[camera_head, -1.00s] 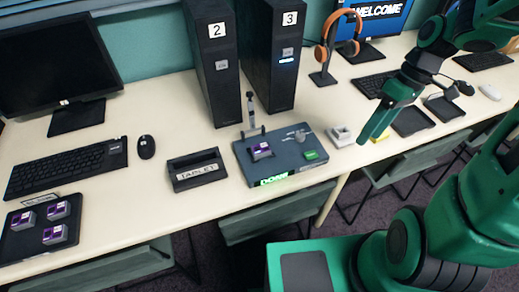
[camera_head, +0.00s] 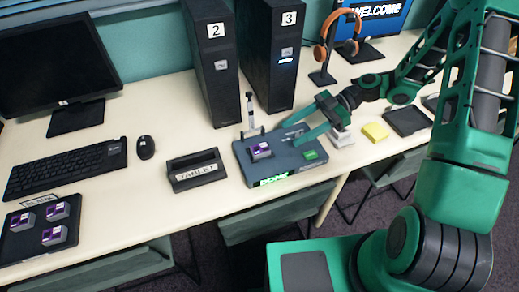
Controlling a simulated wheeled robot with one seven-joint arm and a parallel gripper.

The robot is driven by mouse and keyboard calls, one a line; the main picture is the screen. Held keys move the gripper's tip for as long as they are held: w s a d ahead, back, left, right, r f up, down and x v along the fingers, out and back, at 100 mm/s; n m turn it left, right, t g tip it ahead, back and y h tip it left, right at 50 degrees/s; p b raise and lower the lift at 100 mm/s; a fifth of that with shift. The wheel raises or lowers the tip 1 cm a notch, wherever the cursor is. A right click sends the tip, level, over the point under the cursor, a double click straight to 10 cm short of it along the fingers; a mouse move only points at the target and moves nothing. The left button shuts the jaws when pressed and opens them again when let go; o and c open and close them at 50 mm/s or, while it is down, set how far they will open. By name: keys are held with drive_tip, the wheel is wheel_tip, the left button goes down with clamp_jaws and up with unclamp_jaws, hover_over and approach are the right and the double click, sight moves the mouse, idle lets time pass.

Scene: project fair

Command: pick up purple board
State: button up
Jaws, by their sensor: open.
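A small purple-topped board (camera_head: 261,150) sits on the left part of the dark grey station (camera_head: 250,176), which has a green lit sign reading DONE on its front. Several more purple-topped boards (camera_head: 54,235) lie on a dark tray (camera_head: 16,246) at the lower left of the desk. My gripper (camera_head: 290,135) is open and empty over the right part of the station, just right of the board on it. Its fingers point left, toward that board, and appear apart from it.
An upright pen-like tool (camera_head: 251,112) stands at the station's back edge. Two black towers (camera_head: 212,75) stand behind. A yellow block (camera_head: 375,132) and headphones on a stand (camera_head: 323,78) are to the right.

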sight(265, 146)
drive_tip(key=x, duration=1.1)
drive_tip(key=shift+a+r, duration=0.1)
drive_tip(key=shift+r, duration=0.2)
drive_tip(key=shift+c, duration=0.3)
drive_tip(key=c, duration=1.2)
